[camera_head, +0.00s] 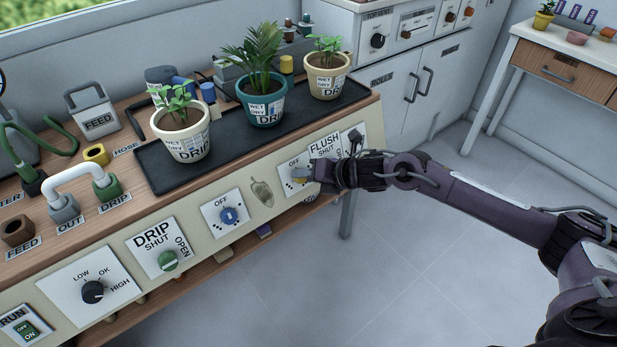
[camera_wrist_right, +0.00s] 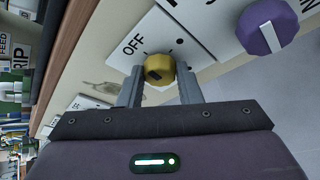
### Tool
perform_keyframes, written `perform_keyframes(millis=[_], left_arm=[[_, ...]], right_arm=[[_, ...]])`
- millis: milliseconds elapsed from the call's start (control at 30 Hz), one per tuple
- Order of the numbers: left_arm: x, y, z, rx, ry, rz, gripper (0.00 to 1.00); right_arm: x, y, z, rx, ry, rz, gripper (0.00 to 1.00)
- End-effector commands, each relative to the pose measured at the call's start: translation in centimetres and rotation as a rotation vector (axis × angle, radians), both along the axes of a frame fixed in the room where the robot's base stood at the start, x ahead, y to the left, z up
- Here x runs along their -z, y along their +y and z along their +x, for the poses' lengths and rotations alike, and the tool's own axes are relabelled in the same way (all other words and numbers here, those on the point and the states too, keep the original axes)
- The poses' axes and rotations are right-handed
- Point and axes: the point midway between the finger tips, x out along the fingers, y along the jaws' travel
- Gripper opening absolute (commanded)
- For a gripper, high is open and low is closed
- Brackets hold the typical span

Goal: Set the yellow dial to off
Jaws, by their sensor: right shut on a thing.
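The yellow dial (camera_wrist_right: 159,70) sits on a white plate (camera_wrist_right: 166,38) marked OFF on the front panel of the bench. My right gripper (camera_wrist_right: 158,84) is shut on the yellow dial, one finger on each side. In the head view the right gripper (camera_head: 308,174) reaches the panel from the right and hides most of the dial. My left gripper is in neither view.
A purple knob (camera_wrist_right: 268,25) sits beside the yellow dial, under the FLUSH label (camera_head: 324,146). A blue dial (camera_head: 230,216), a green DRIP knob (camera_head: 168,261) and a black dial (camera_head: 93,292) are farther left. Potted plants stand on a black tray (camera_head: 226,141) above. The floor in front is clear.

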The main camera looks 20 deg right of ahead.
Motion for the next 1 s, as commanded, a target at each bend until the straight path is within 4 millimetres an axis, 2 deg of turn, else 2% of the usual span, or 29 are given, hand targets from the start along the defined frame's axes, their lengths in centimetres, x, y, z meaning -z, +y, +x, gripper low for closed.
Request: perform_keyframes(millis=[400, 900, 933, 1000], left_arm=[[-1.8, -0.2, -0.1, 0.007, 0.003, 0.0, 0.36], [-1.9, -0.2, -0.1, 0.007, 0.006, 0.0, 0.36], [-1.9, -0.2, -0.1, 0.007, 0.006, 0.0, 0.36], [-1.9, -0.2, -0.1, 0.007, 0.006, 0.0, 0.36]], right_arm=[[0.0, 0.2, -0.1, -0.054, -0.047, -0.139, 0.09], [0.0, 0.2, -0.1, -0.06, -0.052, -0.151, 0.09], [0.0, 0.2, -0.1, -0.06, -0.052, -0.151, 0.36], [0.0, 0.2, -0.1, -0.06, -0.052, -0.15, 0.45]])
